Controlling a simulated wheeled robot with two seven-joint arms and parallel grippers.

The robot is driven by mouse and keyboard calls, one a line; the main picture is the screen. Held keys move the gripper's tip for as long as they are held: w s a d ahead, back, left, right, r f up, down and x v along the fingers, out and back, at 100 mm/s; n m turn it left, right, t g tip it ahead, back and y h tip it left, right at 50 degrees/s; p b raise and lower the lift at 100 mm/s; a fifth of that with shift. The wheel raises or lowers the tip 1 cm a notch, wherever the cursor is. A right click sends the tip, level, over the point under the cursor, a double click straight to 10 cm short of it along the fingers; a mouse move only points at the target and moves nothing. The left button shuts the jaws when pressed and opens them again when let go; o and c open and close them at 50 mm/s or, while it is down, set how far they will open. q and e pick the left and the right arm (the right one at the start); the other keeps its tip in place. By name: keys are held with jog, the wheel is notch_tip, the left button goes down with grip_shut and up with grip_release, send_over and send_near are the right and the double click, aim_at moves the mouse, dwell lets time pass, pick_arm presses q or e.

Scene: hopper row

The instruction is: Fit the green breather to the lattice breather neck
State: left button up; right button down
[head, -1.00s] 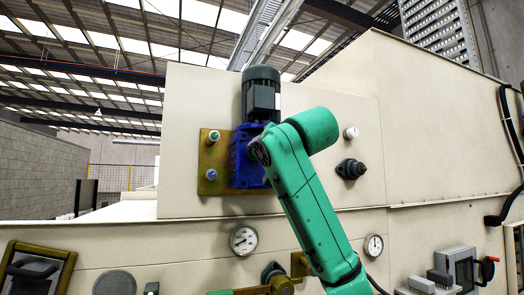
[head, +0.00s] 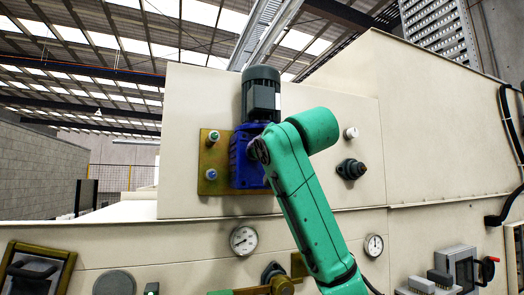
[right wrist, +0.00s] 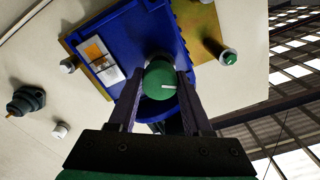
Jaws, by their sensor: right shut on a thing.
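The green breather (right wrist: 160,84), a round cap with a white mark, is between the fingertips of my right gripper (right wrist: 160,77) in the right wrist view. The gripper is shut on it. The breather is in front of the blue gear housing (right wrist: 145,40); whether it touches anything is hidden. In the head view my green right arm reaches up across the housing (head: 242,172), and the breather cannot be seen. I cannot make out the lattice breather neck for certain. My left gripper is not in view.
A mustard plate (head: 206,160) behind the housing carries a green-topped fitting (head: 213,136) and a blue-topped one (head: 211,174). A grey motor (head: 261,95) stands above the housing. A dark fitting (head: 350,168) and white knob (head: 351,132) stick out at right.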

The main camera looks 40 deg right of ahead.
jog(key=shift+w, duration=0.1)
jog(key=shift+x, duration=1.05)
jog(key=shift+c, duration=1.3)
grip_release()
jog(key=b+v, duration=0.6)
jog(key=v, duration=0.8)
jog(key=shift+s+b, duration=0.3)
